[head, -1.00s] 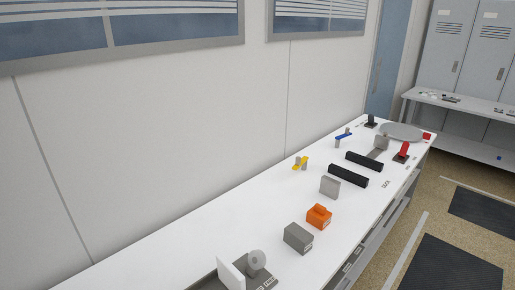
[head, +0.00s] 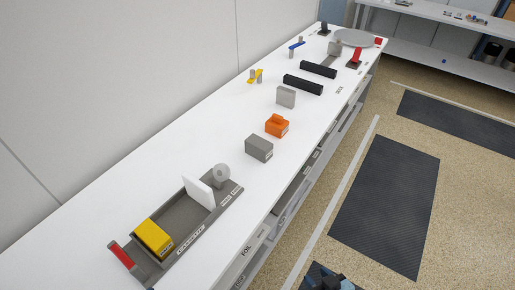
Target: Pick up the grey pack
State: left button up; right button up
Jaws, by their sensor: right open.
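Two grey items stand on the white bench (head: 130,200), and I cannot tell for sure which is the grey pack. One is a darker grey box (head: 259,149) with a small label, nearer me. The other is a paler grey upright block (head: 286,97), farther back. An orange box (head: 277,127) stands between them. Both grey items stand free, with nothing gripping them. My right gripper (head: 330,283) just shows at the bottom edge, open, over the floor and well apart from the bench items. My left gripper is out of view.
Two black bars (head: 303,84) lie farther back. The wall bounds the left side.

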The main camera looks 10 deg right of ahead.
aim_at(262, 149)
jog(key=l+u, duration=0.1)
jog(key=u, duration=0.3)
jog(key=l+u, duration=0.15)
jog(key=u, duration=0.3)
jog(key=l+u, duration=0.15)
jog(key=u, duration=0.25)
jog(key=l+u, duration=0.35)
jog(key=l, duration=0.15)
jog(key=k+l+u, duration=0.15)
jog(key=l+u, duration=0.2)
jog(key=l, duration=0.15)
